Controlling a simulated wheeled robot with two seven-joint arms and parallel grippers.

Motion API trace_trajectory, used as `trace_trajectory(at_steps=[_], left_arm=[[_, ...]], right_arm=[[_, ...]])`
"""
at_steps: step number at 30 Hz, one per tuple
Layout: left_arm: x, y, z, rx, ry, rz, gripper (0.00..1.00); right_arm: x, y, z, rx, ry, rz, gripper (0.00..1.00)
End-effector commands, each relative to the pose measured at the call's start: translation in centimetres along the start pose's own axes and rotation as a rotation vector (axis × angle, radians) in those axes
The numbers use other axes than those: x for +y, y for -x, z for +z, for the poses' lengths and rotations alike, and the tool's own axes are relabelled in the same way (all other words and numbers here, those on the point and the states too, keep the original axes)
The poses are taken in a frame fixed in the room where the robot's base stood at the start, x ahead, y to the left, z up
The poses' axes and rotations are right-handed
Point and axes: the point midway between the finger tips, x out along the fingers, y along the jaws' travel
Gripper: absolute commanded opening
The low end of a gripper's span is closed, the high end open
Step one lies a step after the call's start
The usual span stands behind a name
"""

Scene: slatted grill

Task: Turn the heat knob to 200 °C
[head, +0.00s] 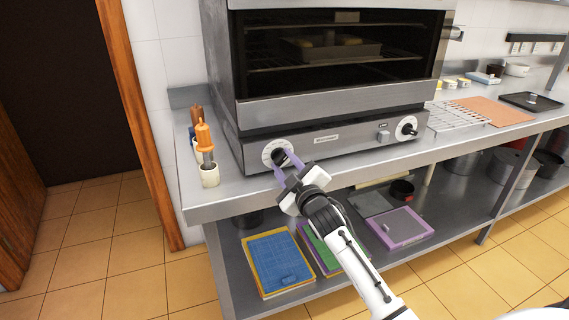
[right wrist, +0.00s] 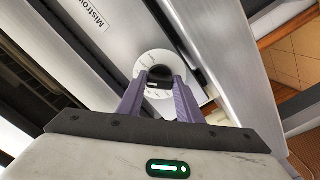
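The oven (head: 330,70) has two black knobs on white dials along its lower front panel. My right gripper (head: 280,160) is at the left knob (head: 278,155), its purple fingers on either side of it. In the right wrist view the same knob (right wrist: 159,79) sits between the fingertips, with its white dial (right wrist: 150,62) behind. I cannot tell whether the fingers press on it. The dial's numbers are too small to read. The other knob (head: 408,129) is at the panel's right end, with nothing touching it. My left gripper is not in view.
A cream cup (head: 209,176) with an orange-handled brush (head: 204,137) stands left of the oven. A wire rack (head: 455,117) and an orange mat (head: 495,111) lie to the right. Coloured boards (head: 275,262) lie on the shelf below. A narrow counter strip in front of the oven is clear.

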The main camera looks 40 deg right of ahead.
Motion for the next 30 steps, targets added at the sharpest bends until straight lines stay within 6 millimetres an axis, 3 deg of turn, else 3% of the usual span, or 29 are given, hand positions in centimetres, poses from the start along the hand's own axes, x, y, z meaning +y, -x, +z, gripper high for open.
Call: trace_trajectory(at_steps=[3, 14, 30], left_arm=[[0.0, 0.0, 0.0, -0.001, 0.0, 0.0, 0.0], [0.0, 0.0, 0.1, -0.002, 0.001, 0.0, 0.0], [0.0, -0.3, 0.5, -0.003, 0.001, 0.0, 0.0]], right_arm=[[0.0, 0.0, 0.0, -0.001, 0.001, 0.0, 0.5], [-0.1, 0.5, 0.1, -0.001, 0.001, -0.001, 0.5], [-0.1, 9.3, 0.1, -0.001, -0.001, -0.001, 0.5]])
